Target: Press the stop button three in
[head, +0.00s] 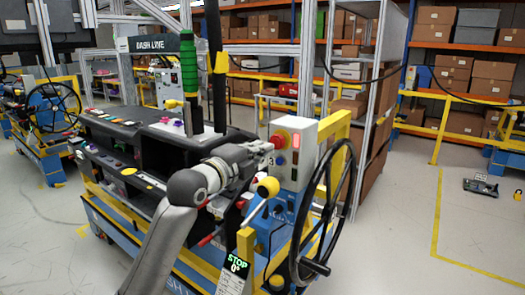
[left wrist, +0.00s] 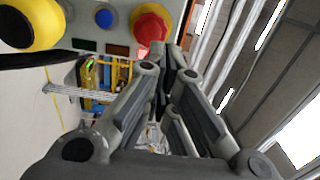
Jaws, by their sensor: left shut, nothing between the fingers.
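The red stop button (head: 279,140) sits on the face of a light grey control box beside the steering wheel. It also shows in the left wrist view (left wrist: 150,27) as a red mushroom knob. My left gripper (head: 264,147) is shut and empty, with its fingertips just left of the button in the head view. In the left wrist view the closed fingertips (left wrist: 172,52) are close beside the button; I cannot tell whether they touch it. A small sign (head: 236,264) below reads STOP with a 0. My right gripper is not in view.
The black steering wheel (head: 345,190) stands close on the right. The dashboard (head: 120,125) and a green-wrapped post (head: 188,65) are left. The right floor is mostly clear.

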